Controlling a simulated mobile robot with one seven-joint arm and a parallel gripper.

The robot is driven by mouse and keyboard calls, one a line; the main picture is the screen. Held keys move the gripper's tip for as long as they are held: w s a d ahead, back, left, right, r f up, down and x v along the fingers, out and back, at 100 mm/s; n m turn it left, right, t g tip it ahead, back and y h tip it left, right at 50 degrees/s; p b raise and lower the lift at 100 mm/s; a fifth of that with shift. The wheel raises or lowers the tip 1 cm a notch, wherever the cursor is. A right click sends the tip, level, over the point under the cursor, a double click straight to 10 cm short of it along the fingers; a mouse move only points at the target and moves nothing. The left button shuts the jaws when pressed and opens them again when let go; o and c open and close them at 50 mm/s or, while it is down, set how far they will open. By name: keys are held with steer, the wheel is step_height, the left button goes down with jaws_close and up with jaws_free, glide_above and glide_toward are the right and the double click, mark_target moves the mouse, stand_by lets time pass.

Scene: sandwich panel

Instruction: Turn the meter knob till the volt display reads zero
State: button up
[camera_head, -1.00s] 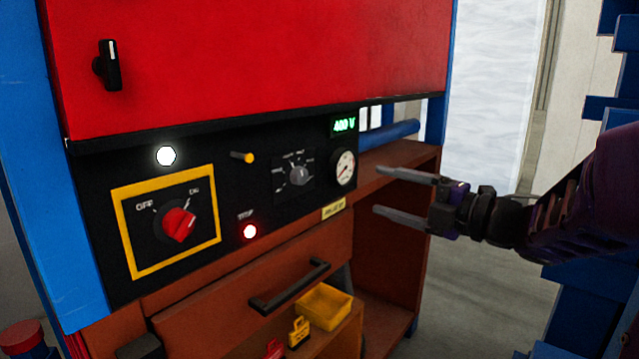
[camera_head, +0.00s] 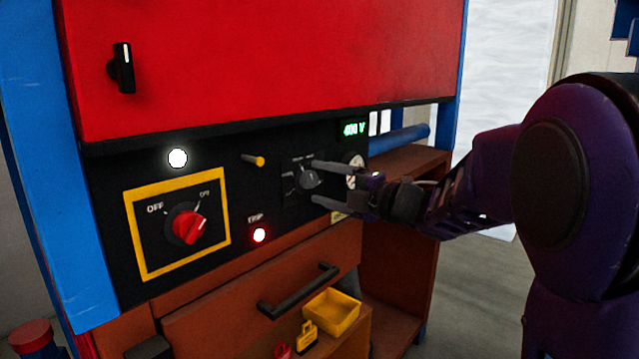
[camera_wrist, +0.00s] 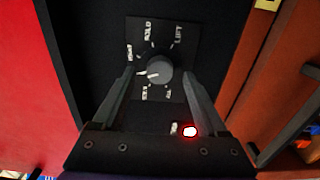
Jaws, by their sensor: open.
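The meter knob (camera_head: 309,179) is a small dark grey dial on the black panel. In the wrist view the knob (camera_wrist: 159,69) lies between my two fingers, with a white pointer mark and labels around it. My gripper also shows in the wrist view (camera_wrist: 160,82). I cannot tell whether the fingers touch the knob. A round gauge (camera_head: 354,172) is partly hidden by my gripper.
A red OFF/ON switch (camera_head: 187,226) sits in a yellow frame at left. A red TRIP lamp (camera_head: 260,235), a white lamp (camera_head: 177,158) and a yellow peg (camera_head: 254,160) are nearby. A drawer handle (camera_head: 299,290) and yellow bin (camera_head: 332,312) are below.

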steer(key=shift+x, duration=0.8)
jaws_close()
